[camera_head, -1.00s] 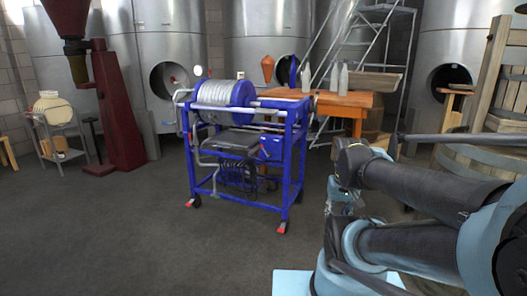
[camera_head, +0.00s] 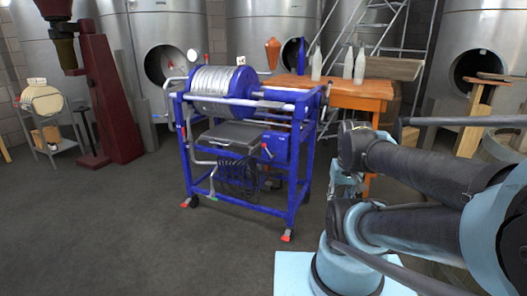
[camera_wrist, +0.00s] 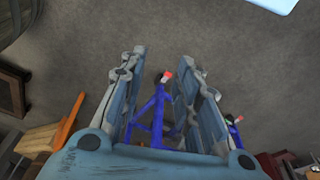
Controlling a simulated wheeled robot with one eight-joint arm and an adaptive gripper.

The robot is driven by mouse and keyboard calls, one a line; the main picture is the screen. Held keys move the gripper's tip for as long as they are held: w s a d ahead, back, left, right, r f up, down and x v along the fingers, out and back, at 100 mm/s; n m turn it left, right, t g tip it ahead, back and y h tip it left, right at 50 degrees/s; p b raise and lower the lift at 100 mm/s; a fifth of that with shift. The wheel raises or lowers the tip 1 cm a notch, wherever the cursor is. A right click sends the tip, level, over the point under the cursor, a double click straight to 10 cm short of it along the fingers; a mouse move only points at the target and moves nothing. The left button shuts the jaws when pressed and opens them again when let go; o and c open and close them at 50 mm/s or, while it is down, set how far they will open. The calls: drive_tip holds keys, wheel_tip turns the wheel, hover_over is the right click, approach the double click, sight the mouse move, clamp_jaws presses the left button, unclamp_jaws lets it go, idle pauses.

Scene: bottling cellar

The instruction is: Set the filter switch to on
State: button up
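The filter, a blue wheeled frame (camera_head: 250,205) with a drum of pale plates (camera_head: 218,92), stands in the middle of the head view. My gripper is apart from the filter.
A wooden table (camera_head: 345,92) with several pale bottles (camera_head: 348,62) stands behind the filter on the right. Steel tanks line the back. A dark red machine (camera_head: 108,100) and a small stand are at left. The floor in front of the filter is clear.

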drive_tip(key=shift+w, duration=0.1)
drive_tip(key=w+r+h, duration=0.2)
drive_tip(key=w+r, duration=0.1)
drive_tip(key=w, duration=0.4)
drive_tip(key=w+r+h, duration=0.2)
drive_tip(key=w+r, duration=0.1)
drive_tip(key=w, duration=0.5)
drive_tip(key=w+a+t+h, duration=0.2)
drive_tip(key=w+a, duration=0.2)
drive_tip(key=w, duration=0.4)
drive_tip(key=w+a+t+h, duration=0.2)
drive_tip(key=w+a, duration=0.2)
drive_tip(key=w, duration=0.3)
drive_tip(key=w+a+f+t+h, duration=0.15)
drive_tip(key=w+a, duration=0.25)
drive_tip(key=a, duration=0.4)
drive_tip(key=w+a+f+t, duration=0.3)
drive_tip(key=w+a, duration=0.2)
drive_tip(key=a, duration=0.3)
drive_tip(key=s+a+f+t, duration=0.1)
drive_tip(key=a+f+t, duration=0.1)
drive_tip(key=a+f, duration=0.35)
drive_tip(key=s+a+f+t, duration=0.2)
drive_tip(key=a+f, duration=0.1)
drive_tip(key=a, duration=0.5)
drive_tip(key=shift+h, duration=0.25)
drive_tip(key=x, duration=1.7)
drive_tip(key=shift+w+a, duration=0.3)
drive_tip(key=shift+w, duration=0.05)
